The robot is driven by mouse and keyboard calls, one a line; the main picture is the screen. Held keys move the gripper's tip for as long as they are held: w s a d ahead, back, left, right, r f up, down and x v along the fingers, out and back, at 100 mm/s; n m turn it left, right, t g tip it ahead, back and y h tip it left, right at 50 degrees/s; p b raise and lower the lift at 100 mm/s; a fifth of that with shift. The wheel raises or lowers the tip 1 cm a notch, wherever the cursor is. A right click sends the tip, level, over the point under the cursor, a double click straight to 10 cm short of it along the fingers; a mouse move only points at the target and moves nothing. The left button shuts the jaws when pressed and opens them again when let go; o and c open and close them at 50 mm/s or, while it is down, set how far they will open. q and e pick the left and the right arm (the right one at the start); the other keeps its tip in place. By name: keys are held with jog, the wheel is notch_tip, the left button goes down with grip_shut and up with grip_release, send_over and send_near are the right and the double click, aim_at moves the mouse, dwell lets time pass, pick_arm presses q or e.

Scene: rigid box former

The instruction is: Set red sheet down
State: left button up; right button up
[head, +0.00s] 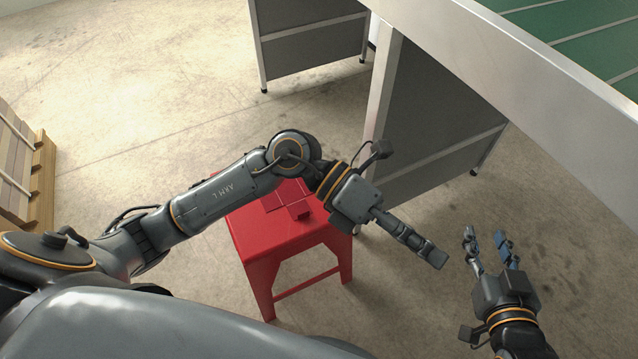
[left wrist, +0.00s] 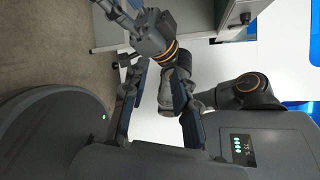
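The red sheet (head: 294,207) lies on top of the red stool (head: 256,238) in the head view, with several flat panels showing. My left arm hides part of it. My left gripper (head: 432,254) is past the stool's right side, apart from the sheet. Its fingers overlap in the head view, but the left wrist view shows them spread with nothing held between them (left wrist: 160,75). My right gripper (head: 485,238) is at the lower right of the head view, fingers apart and empty, a short way right of my left gripper.
A metal-framed table (head: 540,82) with a green top stands at the upper right, with grey side panels (head: 428,120) below. A stack of wooden boards (head: 22,165) is at the left edge. The concrete floor between is clear.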

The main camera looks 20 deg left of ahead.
pick_arm(q)
notch_tip(320, 180, up, 11)
jog(key=w+n+t+h, duration=0.2)
jog(key=n+t+h, duration=0.3)
jog(key=n+h, duration=0.25)
jog(key=w+a+n+t+y, duration=0.55)
jog(key=n+t, duration=0.45)
jog(key=n, duration=0.2)
jog(key=w+a+n+t+y, duration=0.4)
jog(key=a+n+t+y, duration=0.15)
jog(key=n+t, duration=0.45)
jog(key=s+a+f+n+g+y, duration=0.1)
jog(key=a+f+n+g+y, duration=0.2)
jog(key=f+n, duration=0.3)
jog(key=s+a+f+n+g+y, duration=0.1)
jog(key=a+f+n+g+y, duration=0.3)
jog(key=f, duration=0.9)
jog(key=shift+s+a+n+g+y, duration=0.35)
jog(key=shift+n+y, duration=0.3)
jog(key=shift+n, duration=0.5)
jog(key=shift+w+d+f, duration=0.1)
